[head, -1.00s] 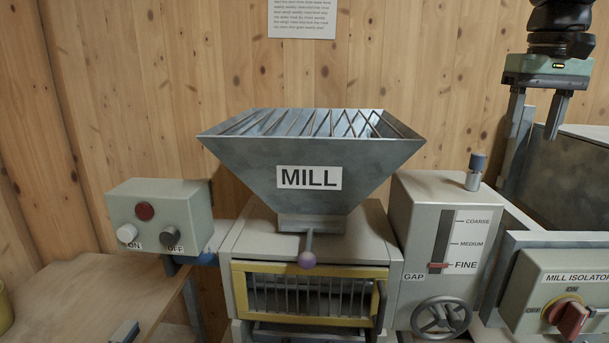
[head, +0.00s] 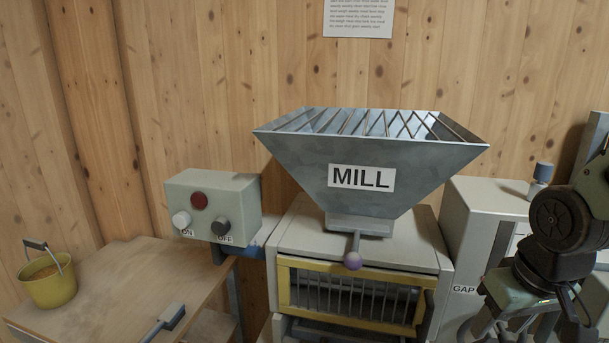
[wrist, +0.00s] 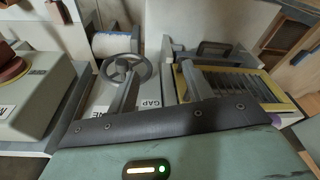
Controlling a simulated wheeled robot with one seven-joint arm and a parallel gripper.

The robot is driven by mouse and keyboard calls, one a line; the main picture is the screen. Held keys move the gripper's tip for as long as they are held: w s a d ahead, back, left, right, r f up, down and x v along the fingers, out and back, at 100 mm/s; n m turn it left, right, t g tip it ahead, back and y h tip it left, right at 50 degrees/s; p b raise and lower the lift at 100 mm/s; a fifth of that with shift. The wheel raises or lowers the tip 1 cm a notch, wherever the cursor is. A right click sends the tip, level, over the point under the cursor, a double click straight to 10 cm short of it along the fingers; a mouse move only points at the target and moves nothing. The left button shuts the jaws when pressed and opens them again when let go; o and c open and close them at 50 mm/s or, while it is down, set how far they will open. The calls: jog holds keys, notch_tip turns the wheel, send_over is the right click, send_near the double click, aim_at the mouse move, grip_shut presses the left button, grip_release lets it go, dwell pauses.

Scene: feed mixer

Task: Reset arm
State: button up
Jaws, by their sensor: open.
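My gripper shows at the lower right of the head view, in front of the mill's gap box (head: 485,215), with its lower end near the picture's edge. In the wrist view its two fingers (wrist: 160,90) stand apart with nothing between them. The gap handwheel (wrist: 124,70) appears close to the left finger, and the yellow-framed grille (wrist: 235,85) lies beyond the right finger. Whether the fingers touch anything is not clear. My arm hides the scale and much of the gap box in the head view.
A wooden table (head: 120,285) holds a yellow bucket (head: 50,285). A red isolator knob (wrist: 10,65) shows in the wrist view.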

jog(key=s+a+f+n+g+b, duration=0.1)
jog(key=s+a+n+g+b, duration=0.1)
jog(key=s+a+n, duration=0.5)
jog(key=s+a+b, duration=0.1)
jog(key=s+a, duration=0.4)
jog(key=a, duration=0.3)
jog(key=shift+s+a+f, duration=0.3)
jog(key=shift+a+f, duration=0.05)
